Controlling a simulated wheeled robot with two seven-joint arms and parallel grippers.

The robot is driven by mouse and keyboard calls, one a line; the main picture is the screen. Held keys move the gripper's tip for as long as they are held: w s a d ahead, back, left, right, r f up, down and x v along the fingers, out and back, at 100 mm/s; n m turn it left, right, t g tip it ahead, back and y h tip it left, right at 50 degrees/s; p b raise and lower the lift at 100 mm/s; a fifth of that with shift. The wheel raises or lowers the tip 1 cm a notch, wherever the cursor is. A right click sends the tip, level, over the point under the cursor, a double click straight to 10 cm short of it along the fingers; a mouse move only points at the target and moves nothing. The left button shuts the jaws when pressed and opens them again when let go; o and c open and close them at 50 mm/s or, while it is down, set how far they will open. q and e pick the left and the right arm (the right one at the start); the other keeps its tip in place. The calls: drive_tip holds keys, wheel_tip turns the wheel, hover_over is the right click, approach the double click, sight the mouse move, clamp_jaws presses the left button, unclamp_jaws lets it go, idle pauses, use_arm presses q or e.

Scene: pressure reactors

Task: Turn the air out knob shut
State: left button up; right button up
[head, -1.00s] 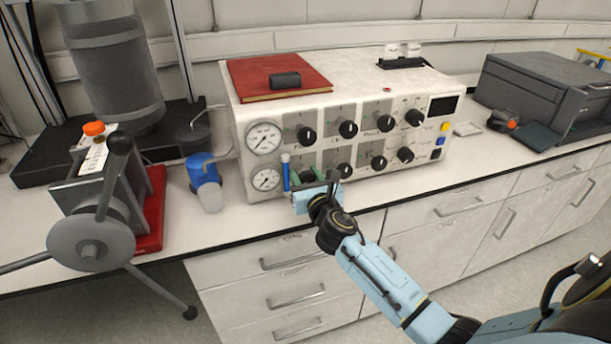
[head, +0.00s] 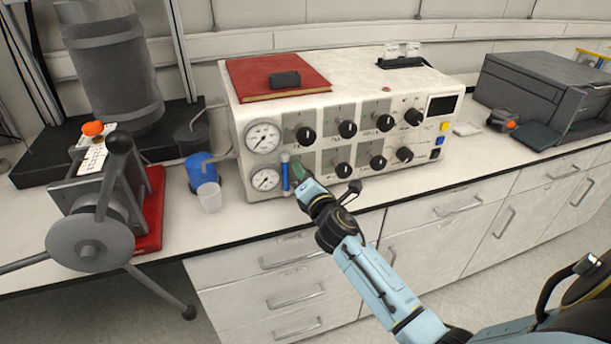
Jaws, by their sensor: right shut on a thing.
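The white control box (head: 400,160) stands on the bench, with two rows of black knobs on its front. Their labels are too small to read. My right gripper (head: 300,172) is at the left end of the lower row, just right of the blue-capped tube (head: 286,172). It is shut on the lower-left knob, which the gripper hides. The other lower knobs, such as the one beside it (head: 343,170), are uncovered. My left gripper is not in view.
Two round gauges, upper (head: 263,138) and lower (head: 265,180), are left of the knobs. A red book (head: 250,78) lies on the box. A blue container (head: 199,168) and a clear cup (head: 209,197) stand to the left. The bench edge runs under my right arm.

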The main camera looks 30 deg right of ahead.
drive_tip(key=shift+m, duration=1)
drive_tip(key=m, duration=0.3)
drive_tip(key=shift+f+m, duration=0.1)
drive_tip(key=shift+m, duration=0.2)
drive_tip(key=m, duration=0.3)
drive_tip(key=shift+m+p, duration=0.3)
drive_tip(key=shift+p, duration=0.05)
drive_tip(key=shift+m, duration=0.8)
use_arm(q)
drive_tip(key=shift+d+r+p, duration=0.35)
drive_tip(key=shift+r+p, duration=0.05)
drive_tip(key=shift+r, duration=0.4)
use_arm(e)
drive_tip(key=shift+m, duration=1.1)
drive_tip(key=shift+f, duration=0.1)
drive_tip(key=o, duration=1)
drive_tip(key=shift+c, duration=0.2)
drive_tip(key=shift+s, duration=0.1)
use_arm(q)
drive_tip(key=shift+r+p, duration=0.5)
use_arm(e)
drive_tip(key=v, duration=1.3)
